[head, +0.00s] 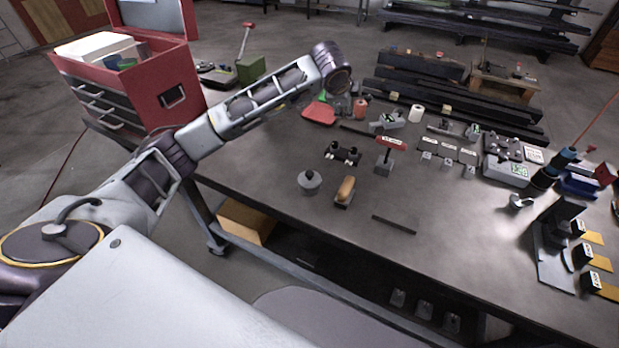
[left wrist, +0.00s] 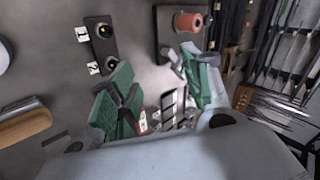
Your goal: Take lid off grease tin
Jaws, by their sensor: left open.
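The grease tin (head: 309,181) appears to be the round grey tin with a small knob on its lid, near the front edge of the workbench. The lid sits on it. In the left wrist view only a pale rounded edge of what looks like the tin (left wrist: 3,57) shows at the left border. My left gripper (left wrist: 165,95) has green-padded fingers spread apart with nothing between them. In the head view this gripper (head: 340,104) is partly hidden behind its wrist, above the back of the bench, well away from the tin. My right gripper is out of view.
A wooden-handled brush (head: 346,190) lies just right of the tin. A black two-knob block (head: 343,153) stands behind it, and a red-topped stand (head: 388,150) to the right. A red toolbox (head: 150,85) is at the left. Bench around the tin's left and front is clear.

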